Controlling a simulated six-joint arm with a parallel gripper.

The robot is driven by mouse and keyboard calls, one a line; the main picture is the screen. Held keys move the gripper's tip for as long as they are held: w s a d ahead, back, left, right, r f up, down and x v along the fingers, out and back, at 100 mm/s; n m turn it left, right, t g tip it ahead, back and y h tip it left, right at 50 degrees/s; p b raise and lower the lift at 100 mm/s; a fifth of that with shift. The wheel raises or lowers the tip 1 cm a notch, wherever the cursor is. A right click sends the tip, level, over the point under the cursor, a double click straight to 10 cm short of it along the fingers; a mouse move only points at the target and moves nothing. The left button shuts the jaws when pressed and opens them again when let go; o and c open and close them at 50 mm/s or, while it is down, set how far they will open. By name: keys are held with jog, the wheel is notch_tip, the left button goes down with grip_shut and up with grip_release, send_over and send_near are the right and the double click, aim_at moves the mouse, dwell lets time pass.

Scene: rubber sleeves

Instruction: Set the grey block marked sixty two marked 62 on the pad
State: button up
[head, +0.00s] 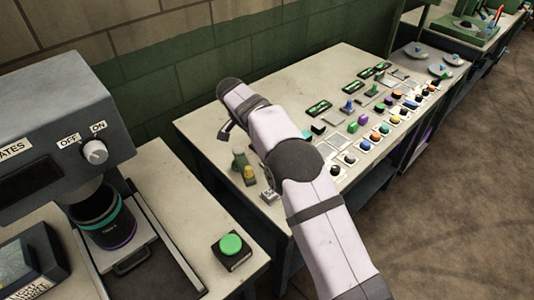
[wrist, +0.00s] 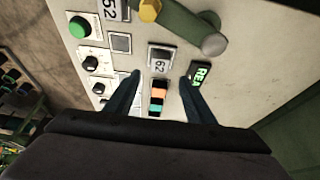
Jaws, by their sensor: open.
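My gripper (wrist: 160,76) is open, with one dark finger on each side of the block's line. The gap between the fingers looks empty. A flat grey square (wrist: 121,43) lies left of the block, and I cannot tell whether it is the pad.
A piece marked 52 (wrist: 112,8) and a green button (wrist: 79,27) are at upper left. A green lever with a yellow bolt (wrist: 150,10) is close above the block. Coloured pieces (wrist: 158,95) lie between the fingers.

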jog(key=shift+v, duration=1.45)
jog(key=s+d+n+g+y, duration=0.15)
jog(key=s+d+n, duration=0.35)
jog(key=s+d, duration=0.75)
jog(key=s+d+f+n, duration=0.1)
jog(key=s+d, duration=0.1)
jog(key=s, duration=0.5)
jog(key=s+d+f+n+g+y, duration=0.1)
jog(key=s+d+f, duration=0.1)
jog(key=s, duration=0.5)
jog(key=s+d+f+n, duration=0.2)
jog(key=s+d, duration=0.2)
jog(key=s, duration=0.3)
jog(key=shift+s+g+y, duration=0.35)
jog(key=shift+s, duration=0.05)
